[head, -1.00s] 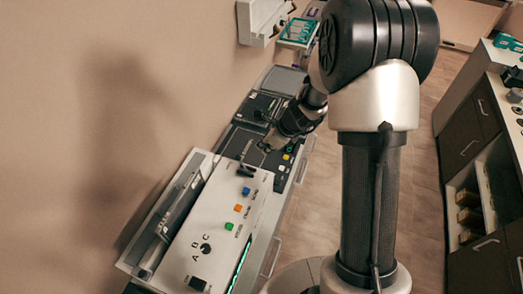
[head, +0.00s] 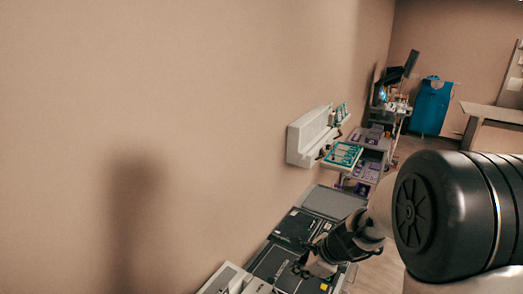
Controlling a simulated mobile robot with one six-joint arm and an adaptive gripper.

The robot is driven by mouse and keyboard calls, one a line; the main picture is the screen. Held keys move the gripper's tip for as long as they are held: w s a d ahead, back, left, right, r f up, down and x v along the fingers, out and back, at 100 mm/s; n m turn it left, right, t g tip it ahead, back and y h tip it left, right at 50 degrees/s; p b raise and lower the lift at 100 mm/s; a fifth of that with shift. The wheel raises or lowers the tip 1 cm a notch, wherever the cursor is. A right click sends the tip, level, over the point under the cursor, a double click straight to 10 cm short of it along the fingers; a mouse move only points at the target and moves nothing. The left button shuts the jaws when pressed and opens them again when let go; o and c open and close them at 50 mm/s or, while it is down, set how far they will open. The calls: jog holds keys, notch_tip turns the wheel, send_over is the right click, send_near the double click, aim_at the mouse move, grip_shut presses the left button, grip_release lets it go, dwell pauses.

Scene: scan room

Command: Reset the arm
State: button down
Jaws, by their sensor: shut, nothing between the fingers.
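My gripper (head: 301,269) is low in the head view, over the near part of a dark equipment console (head: 277,262) along the wall. It is small and dark here; its fingers are shut with nothing seen between them. I cannot tell whether it touches the console. My arm bends down to it from the large black joint at the lower right.
A white wall unit (head: 306,139) and a teal-and-white tray (head: 342,155) are beyond the console. The left wall is bare.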

jog(key=s+a+r+n+h+b, duration=0.2)
jog(key=s+n+b, duration=1)
jog(key=s+n, duration=0.55)
jog(key=s+d+f+n+h+b, duration=0.2)
jog(key=s+d+n+b, duration=0.2)
jog(key=s, duration=0.5)
jog(key=shift+s+d+f+n, duration=0.2)
jog(key=shift+s+f+n, duration=0.15)
jog(key=shift+s, duration=0.05)
